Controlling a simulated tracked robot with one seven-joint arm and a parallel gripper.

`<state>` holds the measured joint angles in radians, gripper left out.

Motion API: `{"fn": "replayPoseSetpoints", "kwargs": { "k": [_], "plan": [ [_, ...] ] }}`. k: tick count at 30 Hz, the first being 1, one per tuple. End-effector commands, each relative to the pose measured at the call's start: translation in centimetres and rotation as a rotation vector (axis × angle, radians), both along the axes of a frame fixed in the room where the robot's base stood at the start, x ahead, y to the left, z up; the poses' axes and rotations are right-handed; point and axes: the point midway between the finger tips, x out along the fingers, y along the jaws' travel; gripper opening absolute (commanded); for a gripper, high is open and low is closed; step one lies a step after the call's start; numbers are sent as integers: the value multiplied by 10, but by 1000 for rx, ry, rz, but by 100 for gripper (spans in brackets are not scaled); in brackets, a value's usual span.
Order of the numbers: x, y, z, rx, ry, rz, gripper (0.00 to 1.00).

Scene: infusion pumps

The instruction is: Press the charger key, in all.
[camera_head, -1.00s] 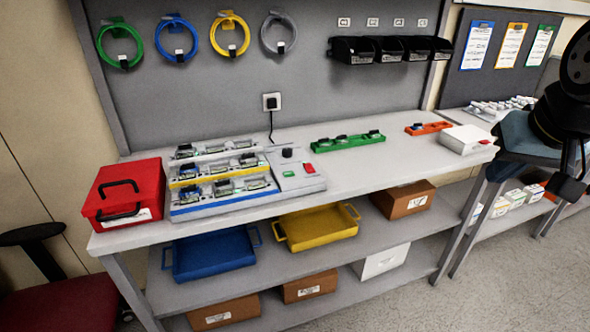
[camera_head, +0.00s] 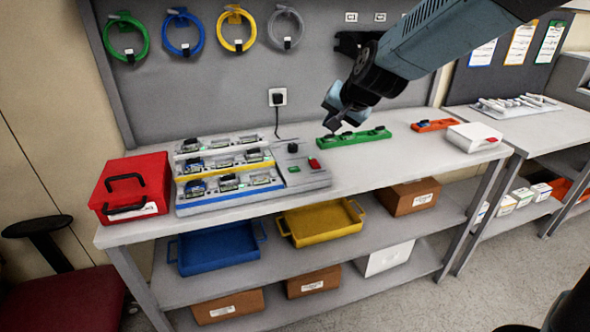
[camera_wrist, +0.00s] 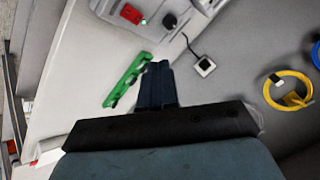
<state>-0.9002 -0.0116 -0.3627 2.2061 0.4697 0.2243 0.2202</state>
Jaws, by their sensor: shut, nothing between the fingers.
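The charger (camera_head: 240,196) is a pale stepped station on the left half of the bench, with several small devices in its rows. Its control panel (camera_head: 303,180) on the right end carries a black knob (camera_head: 292,148), a small green patch (camera_head: 294,169) and a red key (camera_head: 314,164). In the wrist view the red key (camera_wrist: 131,14) and black knob (camera_wrist: 169,20) show at the top edge, with a small green light beside the red key. My gripper (camera_head: 331,124) is shut and empty, above the back of the bench, right of the panel. Its fingers (camera_wrist: 157,66) point toward the panel side, apart from it.
A green holder (camera_head: 352,136) lies below my gripper, an orange one (camera_head: 434,125) and a white box (camera_head: 474,137) farther right. A red case (camera_head: 131,188) stands left of the charger. A cable runs from a wall socket (camera_head: 277,97). The front bench strip is clear.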

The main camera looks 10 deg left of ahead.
Motion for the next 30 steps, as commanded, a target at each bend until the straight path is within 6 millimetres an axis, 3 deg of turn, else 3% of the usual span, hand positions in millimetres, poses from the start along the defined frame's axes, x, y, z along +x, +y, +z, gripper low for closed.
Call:
{"fn": "replayPoseSetpoints", "kwargs": {
  "k": [1,3,9,14,30],
  "plan": [
    [3,20,-9,1,-3,1,0],
    [7,41,-17,8,-12,-8,0],
    [12,81,-32,21,-35,-29,0],
    [13,90,-36,25,-43,-36,0],
    [13,90,-40,25,-43,-36,0]
  ]
}}
